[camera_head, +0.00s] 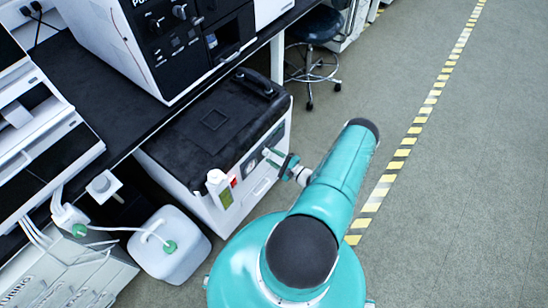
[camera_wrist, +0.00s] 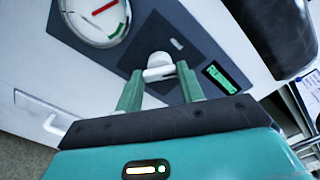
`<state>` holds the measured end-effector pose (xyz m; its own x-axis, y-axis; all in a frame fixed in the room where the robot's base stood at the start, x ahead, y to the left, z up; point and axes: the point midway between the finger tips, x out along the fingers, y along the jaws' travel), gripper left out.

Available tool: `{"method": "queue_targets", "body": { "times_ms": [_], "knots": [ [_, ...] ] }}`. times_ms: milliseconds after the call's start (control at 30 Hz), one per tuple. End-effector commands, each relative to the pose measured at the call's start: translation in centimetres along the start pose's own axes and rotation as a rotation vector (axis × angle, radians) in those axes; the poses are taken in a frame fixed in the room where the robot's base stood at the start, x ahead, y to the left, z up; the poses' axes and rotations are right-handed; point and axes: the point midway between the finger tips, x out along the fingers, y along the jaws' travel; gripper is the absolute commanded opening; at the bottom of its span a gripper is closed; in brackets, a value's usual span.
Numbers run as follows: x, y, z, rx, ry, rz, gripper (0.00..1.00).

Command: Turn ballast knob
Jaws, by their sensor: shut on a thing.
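The ballast knob (camera_wrist: 158,66) is a small white knob on a dark panel in the wrist view. My gripper (camera_wrist: 158,78) is shut on it, with one green finger on each side. The panel (camera_wrist: 205,52) carries a round gauge (camera_wrist: 97,18) at the upper left and a small green-lit display (camera_wrist: 220,77) to the right of the knob. In the head view, my gripper (camera_head: 283,160) reaches the front of the white pump unit with a black top (camera_head: 190,135). The knob is hidden there by my gripper and arm.
A white jug (camera_head: 168,255) stands left of the unit, with a tube to it. A black bench (camera_head: 95,75) with instruments runs behind. A stool (camera_head: 315,45) stands at the back. The floor to the right is clear, with a yellow-white striped line (camera_head: 405,152).

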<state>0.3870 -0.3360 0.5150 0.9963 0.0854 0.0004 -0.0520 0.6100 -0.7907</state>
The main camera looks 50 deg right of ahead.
Motion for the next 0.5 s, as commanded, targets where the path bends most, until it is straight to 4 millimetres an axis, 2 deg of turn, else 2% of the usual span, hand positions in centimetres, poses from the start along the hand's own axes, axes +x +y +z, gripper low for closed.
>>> {"method": "queue_targets", "body": {
  "times_ms": [500],
  "knots": [
    [-0.12,-0.05,-0.07,-0.462,0.002,-0.001,0.15]
  ]
}}
